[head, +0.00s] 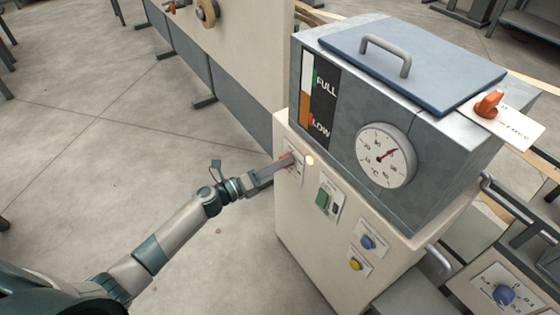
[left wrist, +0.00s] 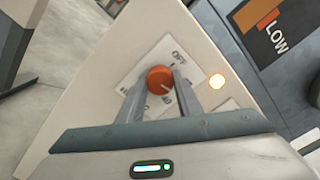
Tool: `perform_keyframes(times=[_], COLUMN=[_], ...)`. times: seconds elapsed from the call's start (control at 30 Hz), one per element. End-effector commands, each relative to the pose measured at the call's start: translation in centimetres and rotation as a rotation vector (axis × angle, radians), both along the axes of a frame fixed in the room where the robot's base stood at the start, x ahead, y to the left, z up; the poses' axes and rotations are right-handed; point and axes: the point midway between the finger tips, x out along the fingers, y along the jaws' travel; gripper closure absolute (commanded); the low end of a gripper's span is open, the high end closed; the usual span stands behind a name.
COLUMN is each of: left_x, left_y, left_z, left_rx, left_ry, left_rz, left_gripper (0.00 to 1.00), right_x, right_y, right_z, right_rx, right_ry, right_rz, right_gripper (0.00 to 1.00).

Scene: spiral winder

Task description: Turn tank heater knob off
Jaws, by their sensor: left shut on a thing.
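The orange-red tank heater knob (left wrist: 159,80) sits on a white label plate (left wrist: 144,65) with OFF printed at its upper right. In the head view the knob (head: 286,156) is on the cabinet's upper left front, mostly hidden by my gripper. My left gripper (left wrist: 160,88) is shut on the knob, one finger on each side. It also shows in the head view (head: 279,162), reaching in from the left. A pale line on the knob points to the lower right in the wrist view, away from OFF. A lamp (left wrist: 217,81) beside the plate glows. My right gripper is not in view.
The tank (head: 345,130) above has a dial gauge (head: 386,155) and a FULL/LOW level strip. A green switch (head: 322,199), blue knob (head: 368,242) and yellow knob (head: 355,264) sit lower on the cabinet. Open floor lies left.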

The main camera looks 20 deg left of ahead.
Motion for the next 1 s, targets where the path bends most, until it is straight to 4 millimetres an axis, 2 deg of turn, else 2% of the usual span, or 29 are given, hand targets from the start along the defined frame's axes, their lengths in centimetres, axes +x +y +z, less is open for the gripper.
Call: perform_keyframes(times=[0.17, 1.0], left_x=[0.0, 0.0], left_y=[0.1, 0.1], left_z=[0.2, 0.2], left_rx=[-0.129, -0.759], left_ry=[0.104, 0.595], left_rz=[0.002, 0.003], left_gripper=[0.91, 0.91], right_x=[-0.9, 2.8], right_y=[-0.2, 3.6], right_z=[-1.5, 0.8], right_rx=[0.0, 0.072], right_ry=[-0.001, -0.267], right_rz=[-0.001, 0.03], right_gripper=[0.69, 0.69])
